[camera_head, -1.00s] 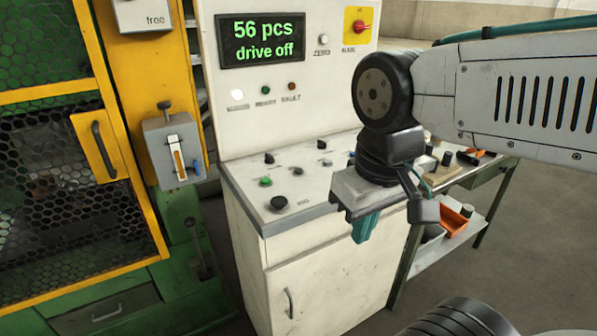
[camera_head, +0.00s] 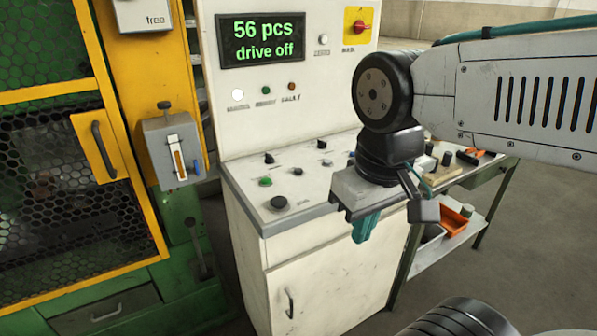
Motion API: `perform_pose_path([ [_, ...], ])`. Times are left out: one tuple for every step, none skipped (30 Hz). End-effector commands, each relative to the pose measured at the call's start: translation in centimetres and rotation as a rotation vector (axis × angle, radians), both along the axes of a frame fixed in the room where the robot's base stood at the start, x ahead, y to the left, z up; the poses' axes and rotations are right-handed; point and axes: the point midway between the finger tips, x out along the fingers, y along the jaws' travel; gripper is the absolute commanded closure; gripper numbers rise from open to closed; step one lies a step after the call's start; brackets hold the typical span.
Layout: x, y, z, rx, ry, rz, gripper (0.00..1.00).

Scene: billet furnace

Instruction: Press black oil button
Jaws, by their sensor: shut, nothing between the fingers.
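A grey box with an amber sight strip (camera_head: 181,157) hangs on the yellow post at the left, with a black knob (camera_head: 165,105) on top; no label can be read on it. A large round black button (camera_head: 279,202) sits at the front left of the white console top, its label too small to read. I cannot tell from lettering which is the oil button. My gripper (camera_head: 364,232), with teal fingers, points down in front of the console's front edge, right of the black button. It is shut, empty and apart from both.
The console top (camera_head: 240,187) carries a green button (camera_head: 265,181) and several small dark knobs. A panel with a display (camera_head: 262,40) reading "56 pcs drive off" rises behind. A bench with an orange bin (camera_head: 454,221) stands right. A yellow-framed mesh guard (camera_head: 60,190) is left.

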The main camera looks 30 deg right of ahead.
Motion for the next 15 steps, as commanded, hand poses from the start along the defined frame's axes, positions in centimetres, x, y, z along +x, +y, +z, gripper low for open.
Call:
perform_pose_path([
  [0.0,0.0,0.0,0.000,0.000,0.000,1.00],
  [0.0,0.0,0.0,0.000,0.000,0.000,1.00],
  [0.0,0.0,0.0,0.000,0.000,-0.003,1.00],
  [0.0,-0.1,-0.1,0.000,0.003,-0.007,1.00],
  [0.1,-0.2,-0.2,0.000,0.009,-0.011,1.00],
  [0.2,-0.3,-0.4,0.000,0.020,-0.016,1.00],
  [0.2,-0.4,-0.5,0.000,0.030,-0.021,1.00],
  [0.4,-0.5,-0.8,0.001,0.042,-0.027,1.00],
  [0.6,-0.7,-1.0,0.002,0.058,-0.037,1.00],
  [0.9,-0.7,-1.1,0.005,0.072,-0.046,1.00],
  [1.2,-0.8,-1.2,0.012,0.085,-0.055,1.00],
  [1.7,-0.7,-1.4,0.026,0.100,-0.071,1.00],
  [2.2,-0.7,-1.6,0.039,0.109,-0.084,1.00],
  [2.8,-0.7,-1.6,0.056,0.113,-0.106,1.00],
  [3.7,-0.6,-1.8,0.079,0.116,-0.145,1.00],
])
